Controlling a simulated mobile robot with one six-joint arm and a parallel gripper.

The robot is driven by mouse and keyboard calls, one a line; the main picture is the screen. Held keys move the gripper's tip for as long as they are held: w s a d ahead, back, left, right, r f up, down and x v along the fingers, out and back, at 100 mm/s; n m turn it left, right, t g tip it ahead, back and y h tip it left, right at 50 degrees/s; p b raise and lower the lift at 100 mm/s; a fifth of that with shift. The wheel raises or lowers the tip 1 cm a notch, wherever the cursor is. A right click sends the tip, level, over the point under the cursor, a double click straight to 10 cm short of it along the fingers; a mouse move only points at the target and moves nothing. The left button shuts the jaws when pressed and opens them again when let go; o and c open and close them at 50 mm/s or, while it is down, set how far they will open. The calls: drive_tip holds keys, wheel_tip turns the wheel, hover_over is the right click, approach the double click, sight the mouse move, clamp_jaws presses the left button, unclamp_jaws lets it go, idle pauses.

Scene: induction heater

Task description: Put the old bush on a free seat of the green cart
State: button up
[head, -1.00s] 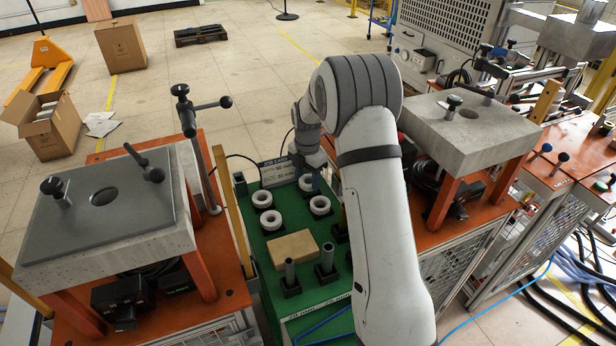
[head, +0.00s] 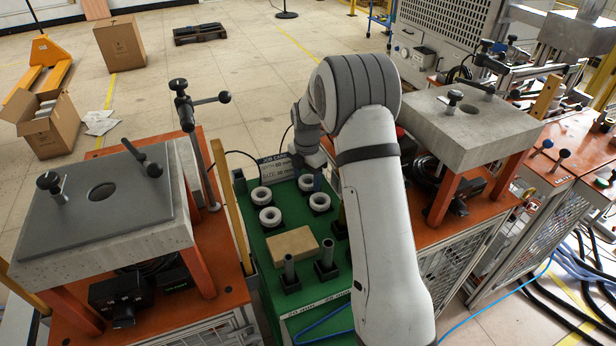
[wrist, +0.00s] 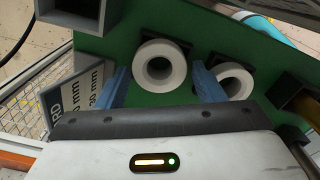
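The green cart (head: 262,300) stands in the middle. Several white ring-shaped bushes (head: 261,196) sit on dark seats at its back half; two of them also show in the wrist view, a left one (wrist: 160,66) and a right one (wrist: 233,81). I cannot tell which bush is the old one. My gripper (head: 314,181) is low over the cart's back right, by the two right-hand rings. In the wrist view its blue fingers (wrist: 160,84) are apart, with no held part visible between them. The gripper body hides the area beneath it.
A tan block (head: 292,244) and two grey upright tubes (head: 290,269) (head: 326,258) occupy the cart's front. A sign (head: 275,169) stands at its back edge. Heater stations with thick grey plates flank it left (head: 95,215) and right (head: 470,128). A tall clamp post (head: 197,140) rises left.

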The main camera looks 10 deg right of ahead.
drive_tip(key=shift+o, duration=1.1)
wheel_tip(320, 180, up, 8)
drive_tip(key=shift+f, duration=0.15)
